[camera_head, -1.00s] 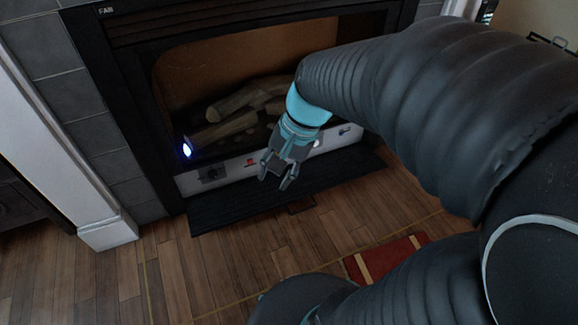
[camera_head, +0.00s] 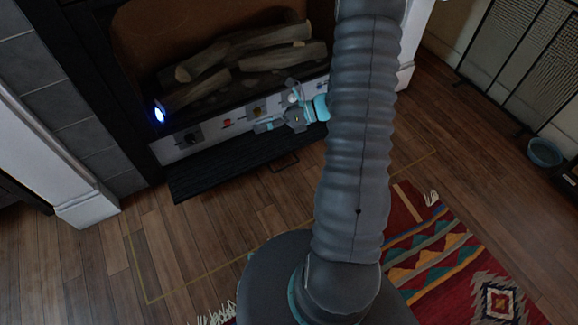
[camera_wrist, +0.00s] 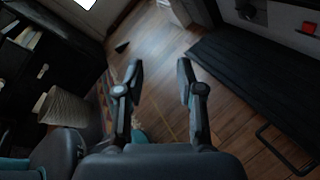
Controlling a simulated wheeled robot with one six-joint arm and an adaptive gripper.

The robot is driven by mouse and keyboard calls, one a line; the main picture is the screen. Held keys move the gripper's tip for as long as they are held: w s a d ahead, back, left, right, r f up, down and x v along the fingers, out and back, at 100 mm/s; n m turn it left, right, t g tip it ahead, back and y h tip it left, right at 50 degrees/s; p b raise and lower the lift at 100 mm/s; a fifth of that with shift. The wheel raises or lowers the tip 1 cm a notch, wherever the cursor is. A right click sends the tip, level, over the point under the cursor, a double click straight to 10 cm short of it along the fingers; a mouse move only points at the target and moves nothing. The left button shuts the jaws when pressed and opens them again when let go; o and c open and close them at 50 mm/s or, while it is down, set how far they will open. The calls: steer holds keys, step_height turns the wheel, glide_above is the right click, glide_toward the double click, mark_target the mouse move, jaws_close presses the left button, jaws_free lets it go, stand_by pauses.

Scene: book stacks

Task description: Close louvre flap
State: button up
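The louvre flap (camera_head: 215,165) is a long black slatted panel along the bottom front of the fireplace. It is folded down, low over the wood floor, with a thin dark loop handle (camera_head: 285,162) on its outer edge. In the wrist view the flap (camera_wrist: 250,80) lies at the right, with its handle (camera_wrist: 285,148) at lower right. My gripper (camera_head: 272,113) is in front of the control strip, above the flap's right part, pointing left. It touches neither flap nor handle as far as I can see. In the wrist view its two fingers (camera_wrist: 158,75) are spread and empty.
The white control strip (camera_head: 208,134) with knobs and a red button runs above the flap. Logs (camera_head: 245,50) lie in the firebox. A patterned rug (camera_head: 440,250) is at lower right and a mesh screen (camera_head: 525,55) at upper right. Wood floor before the flap is clear.

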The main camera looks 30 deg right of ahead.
steer(key=w+d+f+m+t+b, duration=0.1)
steer(key=d+f+m+t, duration=0.25)
steer(key=f+m, duration=0.2)
steer(key=w+d+f+m+t, duration=0.1)
steer(key=d+f+m+t, duration=0.25)
steer(key=f, duration=0.35)
steer(key=m+t+h+b, duration=0.2)
steer(key=m+t+h, duration=0.4)
steer(key=m, duration=0.5)
glide_toward(289, 165)
steer(key=shift+w+a+r+g+h, duration=0.2)
steer(key=shift+w+a+g, duration=0.1)
steer(key=shift+w, duration=0.2)
steer(key=shift+w+a+r+g+h, duration=0.2)
steer(key=shift+w+g, duration=0.1)
steer(key=shift+w, duration=0.25)
steer(key=x, duration=0.6)
steer(key=shift+w, duration=0.15)
steer(key=shift+w+a, duration=0.3)
steer(key=shift+w, duration=0.25)
steer(key=shift+c, duration=0.2)
jaws_close()
